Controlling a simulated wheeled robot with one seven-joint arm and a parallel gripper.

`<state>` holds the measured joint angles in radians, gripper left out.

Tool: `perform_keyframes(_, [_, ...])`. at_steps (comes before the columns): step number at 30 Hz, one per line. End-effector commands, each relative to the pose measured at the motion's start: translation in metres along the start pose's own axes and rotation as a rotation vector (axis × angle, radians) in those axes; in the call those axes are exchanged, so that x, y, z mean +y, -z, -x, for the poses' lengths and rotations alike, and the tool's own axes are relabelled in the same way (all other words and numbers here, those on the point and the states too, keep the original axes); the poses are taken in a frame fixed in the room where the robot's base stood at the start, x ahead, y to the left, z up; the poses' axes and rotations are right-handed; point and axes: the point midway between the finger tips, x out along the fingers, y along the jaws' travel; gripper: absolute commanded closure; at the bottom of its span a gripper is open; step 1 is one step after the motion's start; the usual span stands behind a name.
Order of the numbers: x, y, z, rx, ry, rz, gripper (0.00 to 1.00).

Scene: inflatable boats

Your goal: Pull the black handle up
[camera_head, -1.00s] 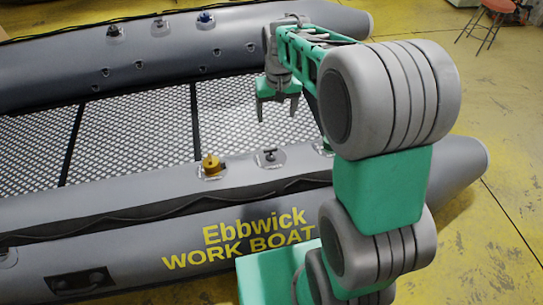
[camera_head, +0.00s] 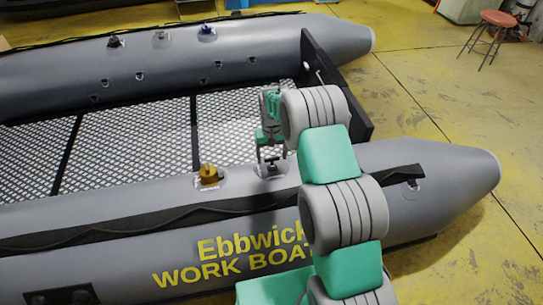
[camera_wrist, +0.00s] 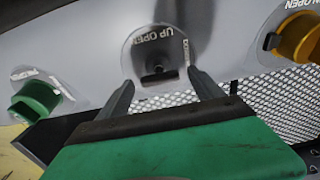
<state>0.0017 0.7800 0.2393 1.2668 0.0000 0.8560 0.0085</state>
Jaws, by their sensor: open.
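The black handle (camera_wrist: 158,76) is a small dark bar on a round clear patch marked "UP OPEN" on the grey boat tube. A second word on the patch is partly hidden by my right finger. My gripper (camera_wrist: 162,80) is open, with the fingertips to the left and right of the handle in the wrist view. I cannot tell whether they touch it. In the head view my gripper (camera_head: 271,164) is over the near tube at the handle's patch and partly covers it.
A yellow-brown valve knob (camera_wrist: 298,40) is on the right in the wrist view, also in the head view (camera_head: 209,175). A green knob (camera_wrist: 38,98) is on the left. The far tube (camera_head: 150,65) has more fittings. A red stool (camera_head: 492,25) stands far off.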

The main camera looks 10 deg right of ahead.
Motion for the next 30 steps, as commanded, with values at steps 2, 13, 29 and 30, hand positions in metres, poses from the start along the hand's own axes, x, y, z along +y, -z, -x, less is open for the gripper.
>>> perform_keyframes(2, [0.0, 0.0002, 0.0005, 0.001, 0.0, 0.0, 0.24])
perform_keyframes(13, [0.0002, 0.0001, 0.0008, 0.0, 0.0, 0.0, 0.47])
perform_keyframes(29, [0.0003, 0.0, 0.0009, 0.0, 0.0, 0.0, 0.91])
perform_keyframes(30, [0.0003, 0.0, 0.0009, 0.0, 0.0, 0.0, 0.94])
